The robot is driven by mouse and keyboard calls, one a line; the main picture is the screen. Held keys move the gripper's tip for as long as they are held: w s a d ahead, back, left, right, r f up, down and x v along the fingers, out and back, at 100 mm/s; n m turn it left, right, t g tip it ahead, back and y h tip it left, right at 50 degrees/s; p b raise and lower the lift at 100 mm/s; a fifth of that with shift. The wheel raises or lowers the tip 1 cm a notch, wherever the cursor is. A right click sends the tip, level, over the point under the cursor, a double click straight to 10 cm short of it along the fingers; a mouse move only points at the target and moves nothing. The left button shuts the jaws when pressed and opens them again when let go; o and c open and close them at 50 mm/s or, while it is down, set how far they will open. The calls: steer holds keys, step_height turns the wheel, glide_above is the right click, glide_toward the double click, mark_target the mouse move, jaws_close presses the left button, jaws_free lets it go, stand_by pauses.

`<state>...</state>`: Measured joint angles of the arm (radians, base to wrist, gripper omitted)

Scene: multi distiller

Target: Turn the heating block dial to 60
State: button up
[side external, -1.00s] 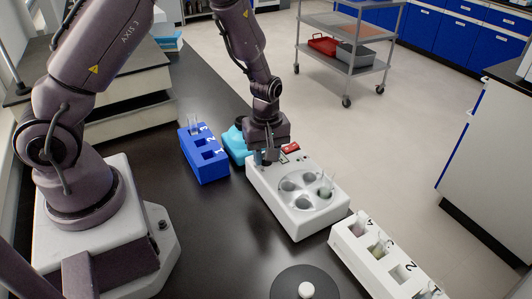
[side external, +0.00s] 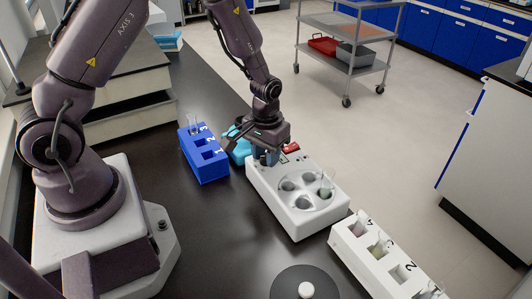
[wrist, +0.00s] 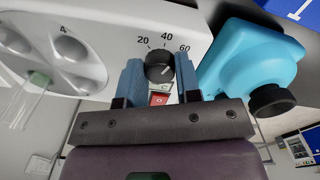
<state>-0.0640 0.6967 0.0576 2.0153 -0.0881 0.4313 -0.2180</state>
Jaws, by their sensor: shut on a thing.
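The heating block (side external: 300,222) is a white box with round wells on top, also in the wrist view (wrist: 100,20). Its black dial (wrist: 158,66) has the labels 20, 40 and 60 around it. My gripper (wrist: 158,72) has its two blue fingers on either side of the dial and is shut on it. A pale mark shows on the dial's lower right, but I cannot tell for sure which number it points to. In the side view my gripper (side external: 266,157) is at the block's back end and hides the dial.
A red switch (wrist: 159,99) is on the block beside the dial. A turquoise device (wrist: 245,62) with a black knob stands close by. A blue numbered rack (side external: 207,165) is to the left, a white numbered rack (side external: 372,265) at the front right. A glass tube (side external: 327,184) stands in the block.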

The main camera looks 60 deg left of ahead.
steer(key=shift+m, duration=2.3)
steer(key=o, duration=0.9)
steer(key=shift+r, duration=0.15)
step_height(320, 180, up, 13)
steer(key=shift+f, duration=0.1)
